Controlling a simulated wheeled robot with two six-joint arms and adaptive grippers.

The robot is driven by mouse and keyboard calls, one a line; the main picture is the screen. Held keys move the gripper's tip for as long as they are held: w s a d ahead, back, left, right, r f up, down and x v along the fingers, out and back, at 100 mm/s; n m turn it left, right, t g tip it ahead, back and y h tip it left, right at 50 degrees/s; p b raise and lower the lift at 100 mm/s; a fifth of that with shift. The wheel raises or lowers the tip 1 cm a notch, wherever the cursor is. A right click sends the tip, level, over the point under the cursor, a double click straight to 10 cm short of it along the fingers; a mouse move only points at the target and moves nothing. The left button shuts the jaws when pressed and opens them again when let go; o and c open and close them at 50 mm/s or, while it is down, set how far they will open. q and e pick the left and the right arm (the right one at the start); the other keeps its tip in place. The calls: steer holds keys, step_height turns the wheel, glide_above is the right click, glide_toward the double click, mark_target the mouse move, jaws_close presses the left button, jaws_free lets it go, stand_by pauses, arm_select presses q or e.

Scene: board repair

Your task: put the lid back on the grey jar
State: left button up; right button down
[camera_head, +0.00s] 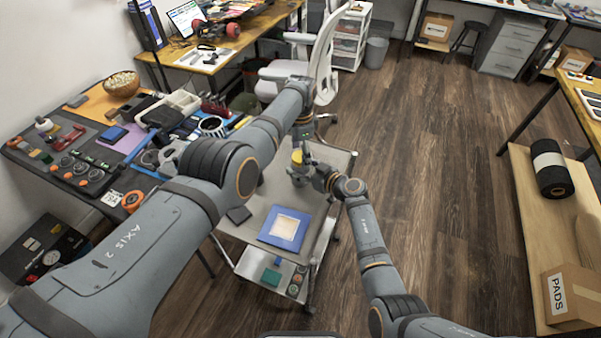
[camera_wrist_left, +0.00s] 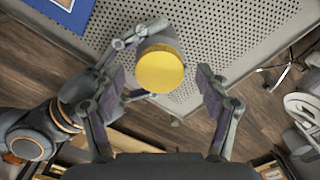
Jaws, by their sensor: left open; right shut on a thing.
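The yellow lid (camera_wrist_left: 161,70) sits on top of the grey jar (camera_wrist_left: 157,42) and looks level in the left wrist view. In the head view the lid (camera_head: 297,156) and the jar (camera_head: 299,177) are above the grey cart, partly hidden by my grippers. My left gripper (camera_head: 303,143) is above the lid. In the left wrist view its fingers (camera_wrist_left: 161,80) are spread wide on either side of the lid, apart from it. My right gripper (camera_head: 312,178) is shut on the jar's side; part of it also shows in the left wrist view (camera_wrist_left: 122,43).
A crowded workbench (camera_head: 88,130) stands at the left. A white office chair (camera_head: 322,65) is behind the cart.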

arm_select(q)
step_height(320, 180, up, 12)
steer(key=shift+f, duration=0.15)
stand_by(0.3)
arm_select(e)
steer(key=shift+c, duration=1.8)
jaws_free()
steer(key=v, duration=1.2)
steer(key=shift+r, duration=0.1)
